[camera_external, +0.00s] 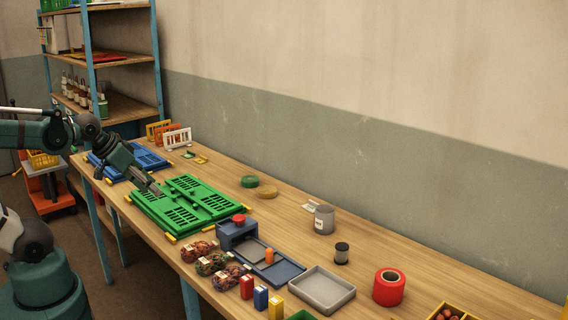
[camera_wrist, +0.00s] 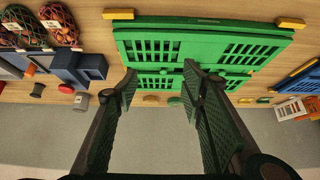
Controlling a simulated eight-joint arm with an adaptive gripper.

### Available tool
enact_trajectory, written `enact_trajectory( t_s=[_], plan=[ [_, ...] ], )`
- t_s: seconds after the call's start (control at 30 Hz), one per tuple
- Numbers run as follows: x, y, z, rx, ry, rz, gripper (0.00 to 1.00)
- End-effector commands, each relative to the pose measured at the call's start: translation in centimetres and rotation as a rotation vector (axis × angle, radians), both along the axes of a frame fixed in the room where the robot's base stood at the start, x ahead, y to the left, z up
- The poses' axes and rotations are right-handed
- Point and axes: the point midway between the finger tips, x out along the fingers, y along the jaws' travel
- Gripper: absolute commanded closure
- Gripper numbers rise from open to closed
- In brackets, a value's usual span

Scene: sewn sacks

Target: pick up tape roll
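A flat green ring or disc (camera_external: 250,181) and a yellow one (camera_external: 266,191) lie near the wall; which of these is the tape roll I cannot tell for certain. My gripper (camera_external: 156,188) is above the left side of the green crate panels (camera_external: 187,203), far left of the red roll. In the wrist view my gripper (camera_wrist: 160,88) has its fingers apart with nothing between them.
A blue device (camera_external: 238,230), netted sacks (camera_external: 212,263), a grey tray (camera_external: 322,289), a grey can (camera_external: 324,219) and a dark spool (camera_external: 342,253) stand between my gripper and the red roll. Bare wood lies behind the roll, along the wall.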

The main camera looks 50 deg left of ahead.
Motion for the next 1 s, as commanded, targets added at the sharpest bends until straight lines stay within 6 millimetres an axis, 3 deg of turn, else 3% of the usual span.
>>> enact_trajectory(
  t_s=[0.47, 0.67, 1.0],
  plan=[
    [0.00, 0.00, 0.00, 0.000, 0.000, 0.000, 0.60],
    [0.00, 0.00, 0.00, 0.000, 0.000, 0.000, 0.34],
    [0.04, -0.02, 0.04, 0.001, 0.000, -0.001, 0.33]
  ],
)
